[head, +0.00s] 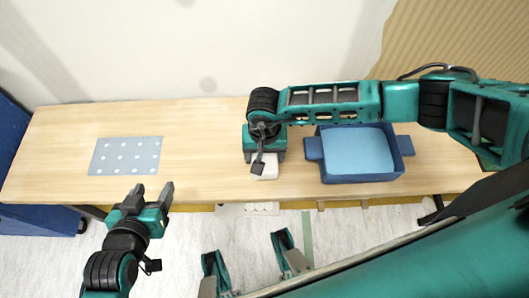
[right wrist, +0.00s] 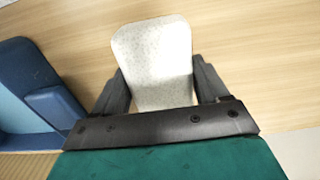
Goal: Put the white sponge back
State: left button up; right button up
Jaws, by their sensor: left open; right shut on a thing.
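The white sponge (head: 265,169) is at the middle of the wooden table, under my right gripper (head: 262,155). In the right wrist view the sponge (right wrist: 153,55) is a pale speckled block between the two dark fingers of my right gripper (right wrist: 160,85), which is shut on it. Whether the sponge touches the table is hard to tell. My left gripper (head: 152,195) is open and empty, in front of the table's near edge at the left.
A blue tub (head: 362,178) with handles and light blue contents stands right of the sponge; its side (right wrist: 58,105) shows in the right wrist view. A blue sheet with white dots (head: 125,156) lies at left. The wooden table (head: 210,130) is clear between sheet and sponge.

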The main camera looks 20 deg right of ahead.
jog(key=shift+f, duration=0.15)
jog(key=o, duration=1.1)
